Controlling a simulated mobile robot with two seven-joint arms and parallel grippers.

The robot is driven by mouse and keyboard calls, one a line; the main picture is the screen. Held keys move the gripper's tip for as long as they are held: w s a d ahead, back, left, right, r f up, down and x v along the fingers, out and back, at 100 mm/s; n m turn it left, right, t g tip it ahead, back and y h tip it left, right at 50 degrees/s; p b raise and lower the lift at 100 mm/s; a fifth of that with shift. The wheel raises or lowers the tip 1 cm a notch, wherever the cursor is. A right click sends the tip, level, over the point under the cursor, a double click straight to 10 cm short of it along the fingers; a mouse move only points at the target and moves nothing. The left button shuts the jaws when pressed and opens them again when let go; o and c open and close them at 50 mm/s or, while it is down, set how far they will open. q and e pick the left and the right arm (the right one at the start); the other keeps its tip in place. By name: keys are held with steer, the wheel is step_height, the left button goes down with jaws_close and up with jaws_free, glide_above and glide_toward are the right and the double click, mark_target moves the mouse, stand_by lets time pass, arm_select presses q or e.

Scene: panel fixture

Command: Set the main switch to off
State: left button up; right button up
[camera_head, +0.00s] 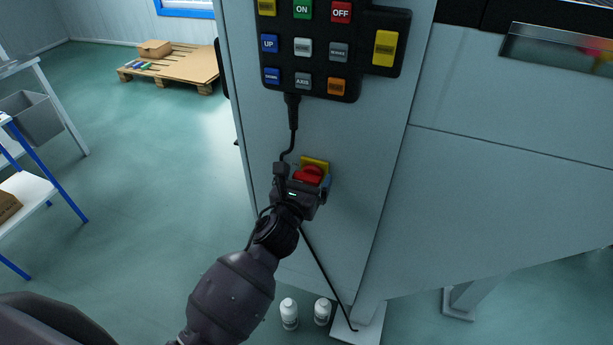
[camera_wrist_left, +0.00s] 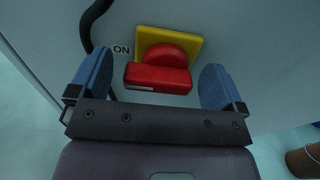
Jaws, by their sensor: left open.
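The main switch is a red rotary knob (camera_head: 309,174) on a yellow square plate (camera_head: 315,162), fixed low on the pale cabinet panel. In the left wrist view the knob's bar (camera_wrist_left: 158,78) lies nearly level across the picture, with an "ON" label (camera_wrist_left: 122,50) left of the plate. My left gripper (camera_head: 303,183) is open in front of the knob. In the wrist view its blue fingers (camera_wrist_left: 156,80) stand on either side of the bar, with gaps on both sides. My right gripper is out of view.
A black keypad (camera_head: 320,50) with coloured buttons hangs above, its cable running down beside the switch. Two white bottles (camera_head: 289,313) stand on the floor by the cabinet foot. A blue-framed rack with a grey bin (camera_head: 32,117) is at left, and a pallet (camera_head: 180,68) lies behind.

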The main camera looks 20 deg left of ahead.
arm_select(q)
steer(key=shift+w, duration=0.35)
steer(key=shift+c, duration=0.2)
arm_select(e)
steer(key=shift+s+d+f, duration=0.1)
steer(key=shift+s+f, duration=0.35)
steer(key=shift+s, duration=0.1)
